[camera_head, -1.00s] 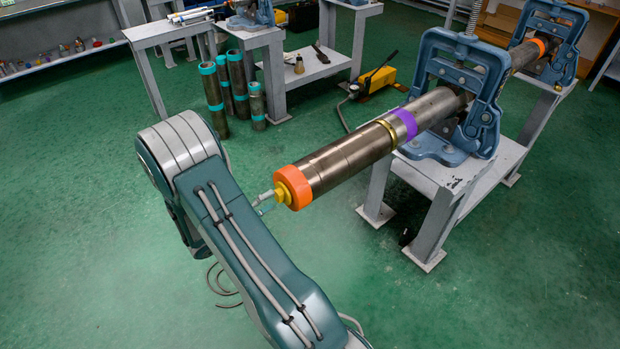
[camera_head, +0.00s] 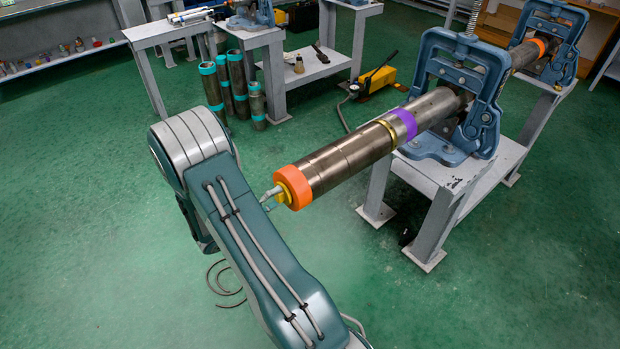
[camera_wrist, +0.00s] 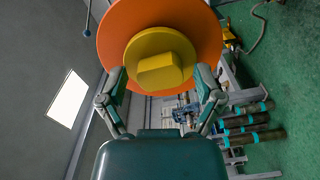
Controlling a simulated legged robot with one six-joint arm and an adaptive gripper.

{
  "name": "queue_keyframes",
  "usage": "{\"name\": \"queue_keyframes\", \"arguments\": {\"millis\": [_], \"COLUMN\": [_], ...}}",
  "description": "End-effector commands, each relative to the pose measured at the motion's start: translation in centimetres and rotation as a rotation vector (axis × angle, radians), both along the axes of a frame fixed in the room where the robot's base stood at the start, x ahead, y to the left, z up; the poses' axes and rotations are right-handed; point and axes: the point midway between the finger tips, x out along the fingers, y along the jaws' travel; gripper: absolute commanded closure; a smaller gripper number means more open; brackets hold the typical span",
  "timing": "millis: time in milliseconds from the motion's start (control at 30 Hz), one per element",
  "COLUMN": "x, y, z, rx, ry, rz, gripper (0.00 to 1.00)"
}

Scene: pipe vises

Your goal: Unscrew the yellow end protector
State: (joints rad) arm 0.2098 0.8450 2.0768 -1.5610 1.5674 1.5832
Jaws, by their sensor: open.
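The yellow end protector (camera_head: 288,190) sits in the orange ring (camera_head: 295,184) on the near end of the long metal pipe (camera_head: 340,164). In the wrist view the yellow protector (camera_wrist: 158,60) is a round disc with a raised block at its centre, framed by the orange ring (camera_wrist: 203,30). My gripper (camera_wrist: 160,84) is open, with one finger on each side of the yellow disc's lower part. I cannot tell whether the fingers touch it. In the head view only a fingertip of my gripper (camera_head: 270,195) shows beside the protector; my arm hides the rest.
The pipe runs through blue vises (camera_head: 452,95) on a grey stand (camera_head: 440,200) at the right. Upright pipes with teal bands (camera_head: 235,85) stand at the back left by tables. A yellow hand pump (camera_head: 375,80) lies behind.

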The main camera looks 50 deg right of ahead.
Motion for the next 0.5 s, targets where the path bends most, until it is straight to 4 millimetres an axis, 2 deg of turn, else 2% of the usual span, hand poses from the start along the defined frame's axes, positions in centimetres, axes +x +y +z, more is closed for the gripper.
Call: {"name": "queue_keyframes", "arguments": {"millis": [67, 100, 267, 300, 500], "x": [0.00, 0.01, 0.00, 0.00, -0.01], "y": [0.01, 0.01, 0.01, 0.01, 0.00], "z": [0.01, 0.01, 0.01, 0.01, 0.03], "rx": [0.000, 0.000, 0.000, 0.000, 0.013], "ry": [0.000, 0.000, 0.000, 0.000, 0.059], "rz": [0.000, 0.000, 0.000, 0.000, -0.001], "gripper": [0.16, 0.25, 0.96, 1.00, 1.00]}}
